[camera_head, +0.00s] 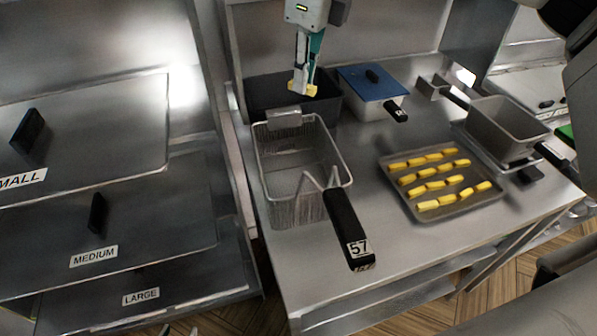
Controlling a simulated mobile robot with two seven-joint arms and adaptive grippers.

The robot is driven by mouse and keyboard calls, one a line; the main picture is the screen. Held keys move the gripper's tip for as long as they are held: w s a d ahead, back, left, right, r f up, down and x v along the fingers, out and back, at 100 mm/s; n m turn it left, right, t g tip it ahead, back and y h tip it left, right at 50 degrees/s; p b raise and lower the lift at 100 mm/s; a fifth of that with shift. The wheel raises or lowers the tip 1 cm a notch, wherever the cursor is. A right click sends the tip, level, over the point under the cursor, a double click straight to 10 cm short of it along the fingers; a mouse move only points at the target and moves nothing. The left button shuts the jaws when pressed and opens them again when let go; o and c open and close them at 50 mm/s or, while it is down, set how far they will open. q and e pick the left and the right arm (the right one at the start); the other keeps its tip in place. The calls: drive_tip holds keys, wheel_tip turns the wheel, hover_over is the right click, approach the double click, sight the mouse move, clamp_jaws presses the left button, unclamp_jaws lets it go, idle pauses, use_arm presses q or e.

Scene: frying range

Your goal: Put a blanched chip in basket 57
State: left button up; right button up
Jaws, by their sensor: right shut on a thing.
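My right gripper (302,82) hangs at the top middle, pointing down, and is shut on a yellow blanched chip (296,87). In the picture the chip shows just beyond the back rim of basket 57, against a dark container; its height is unclear. Basket 57 (268,161) is an empty-looking wire basket, with its black handle labelled 57 (348,228) toward the front. More chips (435,183) lie in rows on a metal tray (457,209) to the right of the basket. Only small tips of what seems my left gripper (180,331) show at the bottom edge.
A dark container (262,90) stands behind the basket. A blue-lidded container (372,84) is to its right. Lids marked SMALL, MEDIUM (150,225) and LARGE lie at left. The counter's front is clear.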

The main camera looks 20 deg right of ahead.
drive_tip(key=shift+f, duration=1)
drive_tip(key=o, duration=0.8)
wheel_tip(320, 180, up, 12)
drive_tip(key=s+d, duration=0.1)
drive_tip(key=shift+d, duration=0.15)
drive_tip(key=shift+s, duration=0.1)
drive_tip(key=shift+s+f, duration=0.1)
